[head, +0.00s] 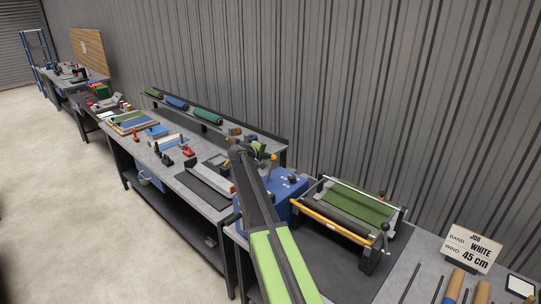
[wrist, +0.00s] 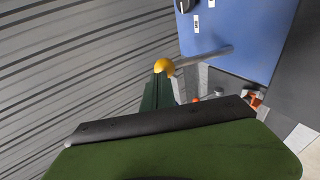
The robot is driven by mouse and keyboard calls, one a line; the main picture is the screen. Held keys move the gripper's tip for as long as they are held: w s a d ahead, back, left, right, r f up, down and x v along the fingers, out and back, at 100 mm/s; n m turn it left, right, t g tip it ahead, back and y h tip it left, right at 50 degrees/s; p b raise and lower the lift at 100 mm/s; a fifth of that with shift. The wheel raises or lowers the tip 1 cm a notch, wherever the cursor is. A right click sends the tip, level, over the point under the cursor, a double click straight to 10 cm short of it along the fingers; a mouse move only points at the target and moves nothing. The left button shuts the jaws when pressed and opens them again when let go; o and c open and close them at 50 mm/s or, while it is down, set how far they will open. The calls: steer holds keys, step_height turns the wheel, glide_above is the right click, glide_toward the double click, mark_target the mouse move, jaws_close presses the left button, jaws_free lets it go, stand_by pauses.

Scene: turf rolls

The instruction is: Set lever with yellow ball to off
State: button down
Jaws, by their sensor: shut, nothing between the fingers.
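The lever's yellow ball (wrist: 164,66) sits on the end of a grey rod in the wrist view. The rod runs right to the blue box (wrist: 245,35). My gripper (wrist: 160,76) is shut and empty, with its fingertips right at the ball's lower side. I cannot tell whether they touch it.
A roller machine with green turf (head: 360,203) stands right of the box. A job sign (head: 473,249) is at the right. Benches with turf rolls and tools run off to the left along the ribbed wall.

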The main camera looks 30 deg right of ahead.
steer(key=d+r+p+v, duration=0.1)
steer(key=p+v, duration=0.4)
steer(key=v, duration=0.7)
steer(key=shift+s+a+r+p, duration=0.25)
steer(key=shift+s+p, duration=0.1)
steer(key=shift+s, duration=0.1)
steer(key=s+a+f+y+b, duration=0.1)
steer(key=s+a+f+b, duration=0.4)
steer(key=f+b, duration=0.3)
steer(key=s+a+f+m+g+y+b, duration=0.15)
steer(key=s+a+f+b, duration=0.35)
steer(key=f, duration=0.5)
steer(key=s+a+f+y+b, duration=0.2)
steer(key=s+a+f+b, duration=0.2)
steer(key=f+b, duration=0.35)
steer(key=s+a+f+m+g+y+b, duration=0.1)
steer(key=s+a+f+g+y, duration=0.1)
steer(key=s+a, duration=0.5)
steer(key=s+a+f+m+g+y, duration=0.2)
steer(key=s+a+f+y, duration=0.2)
steer(key=s, duration=0.9)
steer(key=a+f, duration=0.3)
steer(key=shift+s+a+b, duration=0.2)
steer(key=shift+a+b, duration=0.1)
steer(key=shift+b, duration=0.05)
